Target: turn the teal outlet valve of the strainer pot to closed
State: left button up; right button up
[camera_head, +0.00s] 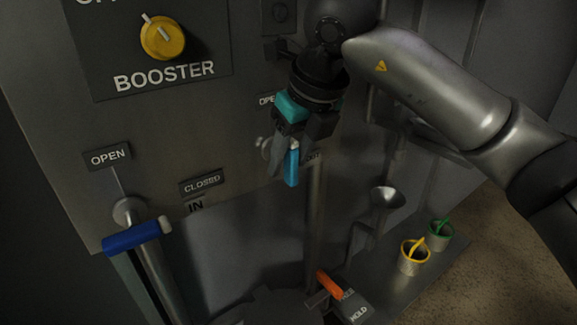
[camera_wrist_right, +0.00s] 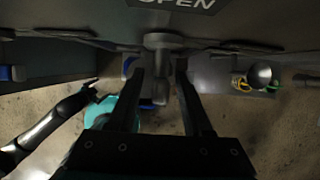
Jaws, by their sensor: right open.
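The outlet valve's blue-teal handle (camera_head: 291,165) shows in the head view, hanging down below an OPEN plate on the grey panel. Its pale hub (camera_head: 264,144) is partly hidden by my right gripper (camera_head: 283,165). In the right wrist view, the valve stem (camera_wrist_right: 163,42) comes out of the panel under an OPEN plate. My right gripper is open, and its two fingers reach towards the panel on either side of the handle; I cannot tell whether they touch it. What looks like my left arm shows at the left of the right wrist view, its jaws unclear.
A dark blue inlet valve handle (camera_head: 137,237) is at lower left, and a yellow BOOSTER knob (camera_head: 162,38) is above. An orange handle (camera_head: 329,285) is low by a HOLD label. A funnel (camera_head: 387,198), yellow cup (camera_head: 413,258) and green cup (camera_head: 439,236) stand at right.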

jog(key=shift+w+a+f, duration=0.1)
jog(key=shift+w+f, duration=0.05)
jog(key=shift+f, duration=0.35)
grip_shut()
dwell(0.3)
